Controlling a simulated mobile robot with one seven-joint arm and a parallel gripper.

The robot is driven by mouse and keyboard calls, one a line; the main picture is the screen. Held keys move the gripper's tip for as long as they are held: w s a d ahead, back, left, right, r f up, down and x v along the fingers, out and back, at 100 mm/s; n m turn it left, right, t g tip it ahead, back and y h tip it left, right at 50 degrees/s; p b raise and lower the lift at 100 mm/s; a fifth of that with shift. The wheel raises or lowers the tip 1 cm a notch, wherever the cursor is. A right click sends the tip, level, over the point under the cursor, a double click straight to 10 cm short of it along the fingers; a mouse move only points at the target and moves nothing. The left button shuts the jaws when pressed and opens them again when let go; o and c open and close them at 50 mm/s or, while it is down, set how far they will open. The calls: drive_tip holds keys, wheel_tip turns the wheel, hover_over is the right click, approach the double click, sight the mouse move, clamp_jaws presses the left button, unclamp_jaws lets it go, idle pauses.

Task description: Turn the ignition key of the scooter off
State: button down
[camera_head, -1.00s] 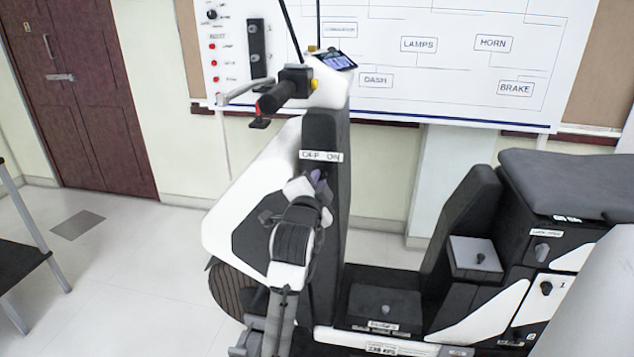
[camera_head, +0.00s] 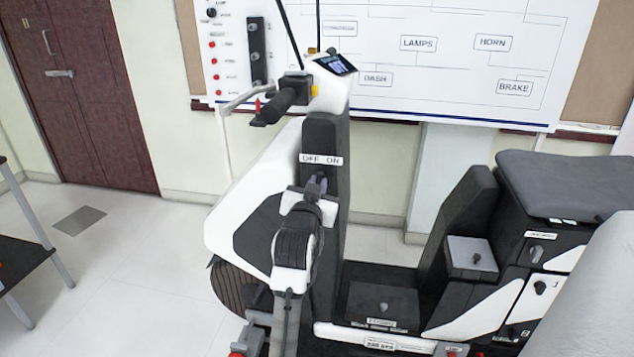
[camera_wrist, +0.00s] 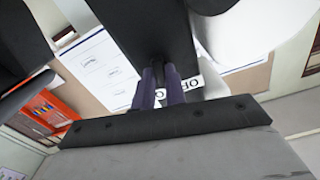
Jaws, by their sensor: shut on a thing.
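The white and black scooter (camera_head: 262,240) stands in the middle of the head view. An OFF/ON label (camera_head: 321,159) is on its dark front column, and part of it shows in the wrist view (camera_wrist: 194,82). My gripper (camera_head: 316,184) is at the column just below this label. In the wrist view my gripper's two purple-grey fingers (camera_wrist: 160,84) are close together against the dark column. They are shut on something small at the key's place. The ignition key itself is hidden by the fingers, so its turn position cannot be seen.
The handlebar grip (camera_head: 285,100) and lit dash screen (camera_head: 335,64) are above my gripper. The scooter's seat (camera_head: 565,180) and side compartments are to the right. A wiring board (camera_head: 450,70) hangs behind. Open floor (camera_head: 150,270) lies to the left, with a dark table at the edge.

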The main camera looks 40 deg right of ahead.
drive_tip(key=shift+n+p, duration=0.35)
drive_tip(key=shift+n, duration=0.65)
drive_tip(key=c, duration=1.4)
unclamp_jaws()
drive_tip(key=shift+c, duration=0.2)
drive_tip(key=b+v, duration=0.3)
drive_tip(key=v, duration=1.1)
drive_tip(key=shift+d, duration=0.1)
